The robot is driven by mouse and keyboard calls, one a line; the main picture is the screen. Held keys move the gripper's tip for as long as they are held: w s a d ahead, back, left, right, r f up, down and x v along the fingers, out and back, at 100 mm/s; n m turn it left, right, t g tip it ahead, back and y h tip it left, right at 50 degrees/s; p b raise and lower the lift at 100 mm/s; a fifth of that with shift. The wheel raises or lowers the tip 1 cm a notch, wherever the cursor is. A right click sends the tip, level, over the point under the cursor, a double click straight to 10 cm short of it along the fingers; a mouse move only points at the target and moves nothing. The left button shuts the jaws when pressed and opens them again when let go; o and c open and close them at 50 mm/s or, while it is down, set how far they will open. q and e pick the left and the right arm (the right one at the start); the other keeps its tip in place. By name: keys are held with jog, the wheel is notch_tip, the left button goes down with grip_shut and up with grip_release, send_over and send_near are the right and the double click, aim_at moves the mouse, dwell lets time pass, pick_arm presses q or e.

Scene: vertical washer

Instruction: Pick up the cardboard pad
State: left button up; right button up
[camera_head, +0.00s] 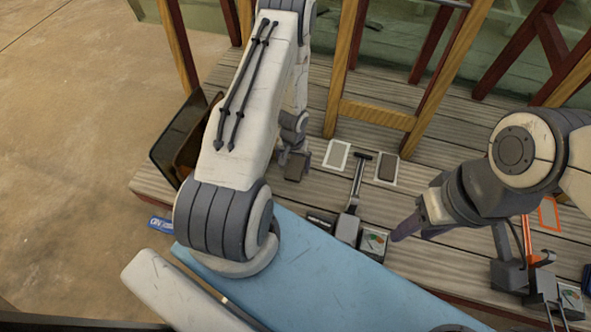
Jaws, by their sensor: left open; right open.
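A small dark brown-grey block (295,169), which may be the cardboard pad, shows right at the fingertips of my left gripper (294,153). I cannot tell whether it lies between the fingers or just below them. A similar dark flat pad (387,168) lies inside a white outline on the wooden deck, to the right of the lever. My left gripper is open, low over the deck, and partly hidden by its own arm. My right gripper (405,226) is open and empty, pointing left beside a gauge box, well away from the block.
A lever (358,183) with a gauge box (374,243) stands mid-deck. A pale rectangle with a white outline (337,155) lies left of it. An orange outline (548,213) and second lever (539,262) are at right. A black bin (172,140) stands left; wooden frames rise behind.

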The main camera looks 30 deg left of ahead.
aim_at(293, 174)
pick_arm(q)
notch_tip(293, 174, down, 5)
jog(key=b, duration=0.4)
jog(key=shift+r, duration=0.1)
jog(key=shift+r, duration=0.1)
jog(key=c, duration=1.3)
jog(key=shift+c, duration=0.2)
jog(key=shift+r, duration=0.1)
